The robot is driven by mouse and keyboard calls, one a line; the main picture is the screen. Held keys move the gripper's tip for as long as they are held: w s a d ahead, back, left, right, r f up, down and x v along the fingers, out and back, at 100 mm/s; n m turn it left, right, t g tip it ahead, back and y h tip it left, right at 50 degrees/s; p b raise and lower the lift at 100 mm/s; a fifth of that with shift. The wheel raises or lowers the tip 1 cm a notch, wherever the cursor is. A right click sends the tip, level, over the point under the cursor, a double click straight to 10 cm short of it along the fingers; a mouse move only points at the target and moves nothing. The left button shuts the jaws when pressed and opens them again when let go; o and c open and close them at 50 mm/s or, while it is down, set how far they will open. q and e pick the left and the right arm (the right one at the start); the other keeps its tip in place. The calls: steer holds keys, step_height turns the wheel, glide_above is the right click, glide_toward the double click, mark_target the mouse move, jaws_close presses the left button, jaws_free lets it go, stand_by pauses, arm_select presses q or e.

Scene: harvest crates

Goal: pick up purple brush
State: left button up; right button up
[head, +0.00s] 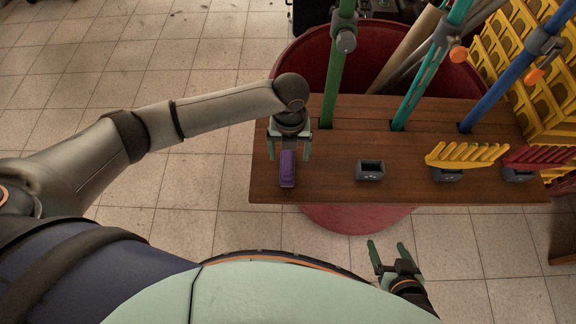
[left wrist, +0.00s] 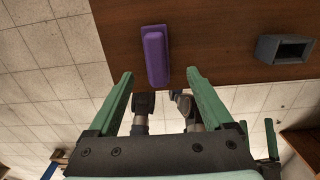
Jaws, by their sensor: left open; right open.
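The purple brush (head: 287,168) is a small block-like piece lying near the left end of the brown wooden board (head: 325,187). It also shows in the left wrist view (left wrist: 156,55), just beyond the fingertips. My left gripper (head: 289,155) is open and empty, over the board at the brush. In the head view its two green fingers stand on either side of the far part of the brush. Whether they touch it cannot be told. My right gripper (head: 388,246) is open and empty, in front of the board and away from the brush.
An empty grey holder (head: 370,171) is to the brush's right. Farther right are a yellow comb-like head (head: 465,156) and a red one (head: 540,157). Green, teal and blue poles rise along the back, by a red tub (head: 300,62). Yellow crates (head: 520,65) stand at right.

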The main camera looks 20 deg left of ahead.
mark_target(287, 162)
arm_select(q)
steer(key=f, duration=0.5)
steer(key=shift+w+a+f, duration=0.1)
steer(key=shift+a+f, duration=0.2)
steer(key=shift+f, duration=0.05)
jaws_close()
stand_by(0.4)
